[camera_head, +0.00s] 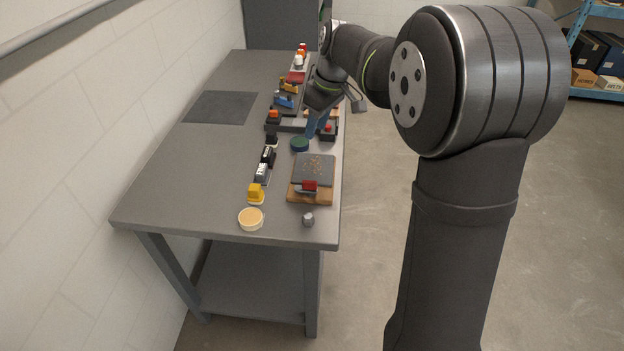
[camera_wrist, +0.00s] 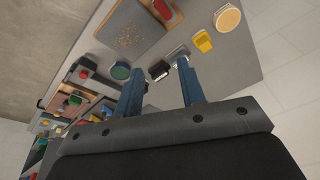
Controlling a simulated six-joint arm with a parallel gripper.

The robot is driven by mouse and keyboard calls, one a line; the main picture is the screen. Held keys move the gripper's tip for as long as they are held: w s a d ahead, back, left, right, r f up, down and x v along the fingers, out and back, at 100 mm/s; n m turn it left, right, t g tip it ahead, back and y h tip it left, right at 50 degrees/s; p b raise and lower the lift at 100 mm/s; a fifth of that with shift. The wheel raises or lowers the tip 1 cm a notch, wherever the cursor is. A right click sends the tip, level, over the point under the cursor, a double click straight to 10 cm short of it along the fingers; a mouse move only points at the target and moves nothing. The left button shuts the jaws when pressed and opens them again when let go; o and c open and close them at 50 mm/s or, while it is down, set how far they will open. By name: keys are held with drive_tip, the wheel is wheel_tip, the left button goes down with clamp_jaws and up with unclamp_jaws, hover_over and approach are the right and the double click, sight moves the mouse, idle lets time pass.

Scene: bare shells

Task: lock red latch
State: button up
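In the wrist view the red part (camera_wrist: 163,10) is at the top edge and partly cut off. My gripper (camera_head: 316,127) is above the table beyond the board, near a green disc (camera_head: 299,144). In the wrist view my gripper (camera_wrist: 161,66) has its two blue fingers apart, with nothing held between them. A small black block (camera_wrist: 158,71) shows below, in the gap between the fingers.
A yellow block (camera_head: 256,193), a pale yellow disc (camera_head: 251,218) and a grey knob (camera_head: 308,219) are at the near end of the table. Black and white switches (camera_head: 265,160) stand left of the board. Several coloured fixtures crowd the far end.

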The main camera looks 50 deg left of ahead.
drive_tip(key=w+d+n+g, duration=0.2)
drive_tip(key=d+n, duration=0.2)
drive_tip(key=n+y, duration=0.1)
drive_tip(key=n, duration=0.1)
approach(311, 181)
drive_tip(key=x, duration=0.9)
drive_tip(key=shift+s, duration=0.15)
clamp_jaws()
